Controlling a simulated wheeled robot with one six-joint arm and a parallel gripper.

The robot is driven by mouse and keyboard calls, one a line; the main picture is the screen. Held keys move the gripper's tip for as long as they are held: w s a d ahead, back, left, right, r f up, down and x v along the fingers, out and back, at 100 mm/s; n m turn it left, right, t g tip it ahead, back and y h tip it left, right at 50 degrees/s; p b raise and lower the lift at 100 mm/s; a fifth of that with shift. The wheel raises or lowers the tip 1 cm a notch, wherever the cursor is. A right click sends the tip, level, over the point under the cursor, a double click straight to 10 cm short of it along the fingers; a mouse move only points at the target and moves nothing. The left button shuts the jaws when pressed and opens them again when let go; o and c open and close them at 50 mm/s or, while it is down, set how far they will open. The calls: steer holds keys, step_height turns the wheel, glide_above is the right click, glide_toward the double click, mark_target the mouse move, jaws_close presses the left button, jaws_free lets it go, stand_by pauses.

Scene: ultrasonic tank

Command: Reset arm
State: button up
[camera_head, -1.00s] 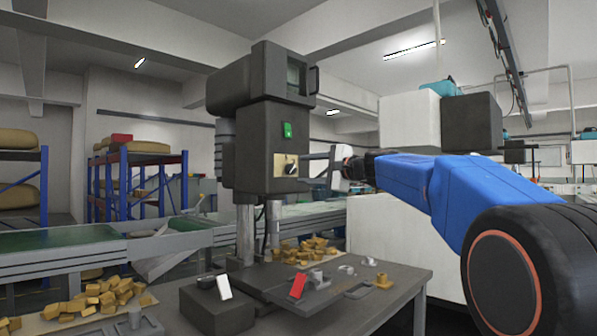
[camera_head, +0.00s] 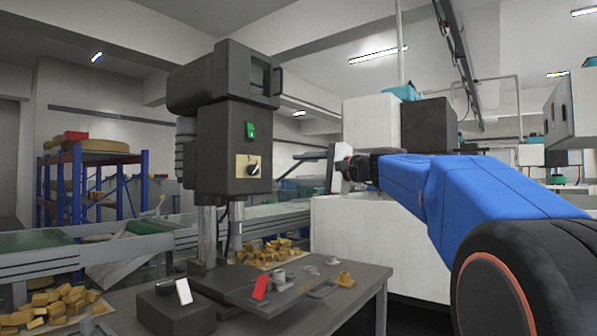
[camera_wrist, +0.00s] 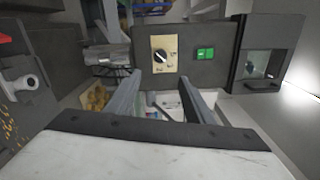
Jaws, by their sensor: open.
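My gripper (camera_head: 312,156) is at the end of my blue arm, in the middle of the head view, just right of the dark drill-press-like machine (camera_head: 215,150). In the wrist view my gripper (camera_wrist: 160,98) shows two fingers spread apart with nothing between them. The machine's face, with a black rotary knob (camera_wrist: 161,56) on a beige plate and a green switch (camera_wrist: 205,54), lies beyond the fingertips. The knob also shows in the head view (camera_head: 254,170). I cannot tell the exact gap between fingertips and machine.
A grey worktable (camera_head: 366,284) below holds a red piece (camera_head: 260,287), a white piece (camera_head: 183,291) and small metal parts. Yellow blocks (camera_head: 60,303) lie at the lower left. A white cabinet (camera_head: 370,240) stands behind my arm. Blue shelving (camera_head: 75,190) is far left.

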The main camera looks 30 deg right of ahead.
stand_by(0.3)
steer(key=s+a+f+n+g+h, duration=0.15)
steer(key=s+a+f, duration=0.3)
steer(key=f, duration=0.45)
steer(key=s+a+f+n+g, duration=0.3)
steer(key=s+a+f, duration=0.15)
steer(key=f, duration=0.35)
steer(key=s+a+f+n+g+h, duration=0.1)
steer(key=s+a+f+n+g, duration=0.2)
steer(key=s+f, duration=0.45)
steer(key=s+f+n+g+h, duration=0.2)
steer(key=s+f+n, duration=0.1)
steer(key=s+f, duration=0.6)
steer(key=s+d+f+n+g+h, duration=0.1)
steer(key=s+f+n+g+h, duration=0.1)
steer(key=s+f, duration=0.8)
step_height(320, 180, down, 8)
steer(key=shift+s+d+r+n+h, duration=0.1)
steer(key=shift+s+d+n+h, duration=0.2)
steer(key=shift+n+h, duration=0.65)
